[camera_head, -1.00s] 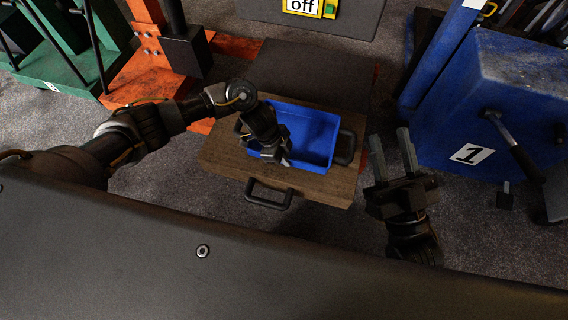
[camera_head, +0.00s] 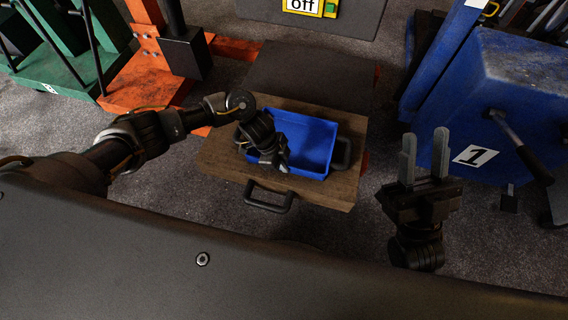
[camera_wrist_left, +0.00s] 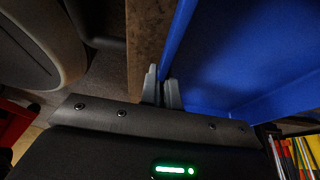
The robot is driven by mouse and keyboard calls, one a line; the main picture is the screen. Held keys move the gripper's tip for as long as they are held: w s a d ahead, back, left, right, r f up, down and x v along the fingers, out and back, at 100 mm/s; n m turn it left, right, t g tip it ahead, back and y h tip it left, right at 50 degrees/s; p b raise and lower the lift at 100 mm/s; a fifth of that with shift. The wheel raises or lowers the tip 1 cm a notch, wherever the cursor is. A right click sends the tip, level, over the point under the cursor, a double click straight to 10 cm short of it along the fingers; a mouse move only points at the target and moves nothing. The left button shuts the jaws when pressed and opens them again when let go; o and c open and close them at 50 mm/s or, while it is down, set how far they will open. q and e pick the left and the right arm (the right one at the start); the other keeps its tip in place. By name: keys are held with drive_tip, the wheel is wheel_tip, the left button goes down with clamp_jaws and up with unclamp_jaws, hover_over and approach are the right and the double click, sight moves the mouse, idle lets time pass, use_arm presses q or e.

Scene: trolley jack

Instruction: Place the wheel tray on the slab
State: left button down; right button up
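The wheel tray is an open, empty blue box (camera_head: 310,143) over the wooden slab (camera_head: 222,160) in the head view. Whether it rests fully on the slab or is just above it, I cannot tell. My left gripper (camera_head: 280,165) is at the tray's near left side. In the left wrist view its fingers (camera_wrist_left: 162,88) are close together with the blue tray wall (camera_wrist_left: 185,45) running down between them, and the slab's brown edge (camera_wrist_left: 147,40) is beside it. My right gripper (camera_head: 425,160) is open and empty, to the right of the slab.
The slab has dark handles, one at the front (camera_head: 270,197) and one at the right. A blue machine marked 1 (camera_head: 520,100) stands at the right. Orange (camera_head: 150,85) and green (camera_head: 75,65) jacks stand at the left. Grey floor surrounds the slab's front.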

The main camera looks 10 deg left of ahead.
use_arm(q)
drive_tip(key=c, duration=1.6)
unclamp_jaws()
drive_tip(key=shift+c, duration=0.2)
